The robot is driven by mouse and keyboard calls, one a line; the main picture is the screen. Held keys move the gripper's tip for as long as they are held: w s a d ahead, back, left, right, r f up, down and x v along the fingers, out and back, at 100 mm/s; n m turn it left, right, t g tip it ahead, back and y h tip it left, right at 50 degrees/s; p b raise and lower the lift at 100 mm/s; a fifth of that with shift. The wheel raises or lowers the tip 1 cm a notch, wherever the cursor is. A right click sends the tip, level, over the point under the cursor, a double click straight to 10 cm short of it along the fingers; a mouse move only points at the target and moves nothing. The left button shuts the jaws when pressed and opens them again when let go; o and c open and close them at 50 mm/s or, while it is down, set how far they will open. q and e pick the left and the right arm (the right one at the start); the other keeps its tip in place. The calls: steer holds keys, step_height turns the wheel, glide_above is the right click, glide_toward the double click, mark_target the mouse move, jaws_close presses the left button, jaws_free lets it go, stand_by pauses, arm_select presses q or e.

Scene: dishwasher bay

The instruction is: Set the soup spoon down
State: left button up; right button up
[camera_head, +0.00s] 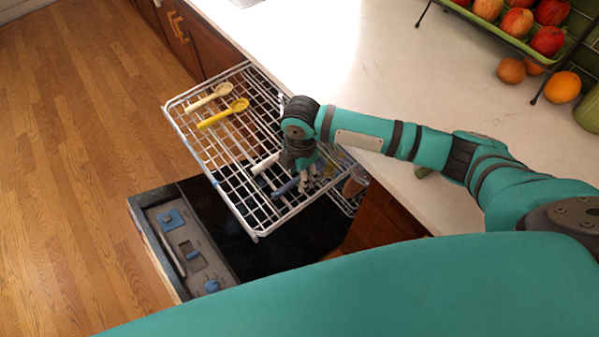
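My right gripper (309,179) comes in from the right and points down over the near right part of the white wire rack (232,208). Its fingers are small in view, and I cannot tell whether they hold anything. A blue utensil (285,187) and a white utensil (264,164) show just left of it. A yellow spoon (222,114) and a beige spoon (209,98) lie on the far left part of the rack, apart from the gripper. I cannot tell which of these is the soup spoon. My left gripper is out of view.
The open dishwasher door (180,245) lies below the rack. The pale counter (350,65) runs along the right, mostly clear. A tiered fruit stand (500,38) and an orange (562,87) stand at its far right.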

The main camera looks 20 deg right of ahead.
step_height(320, 180, up, 12)
steer(key=b, duration=0.1)
steer(key=shift+d+r, duration=0.1)
stand_by(1.4)
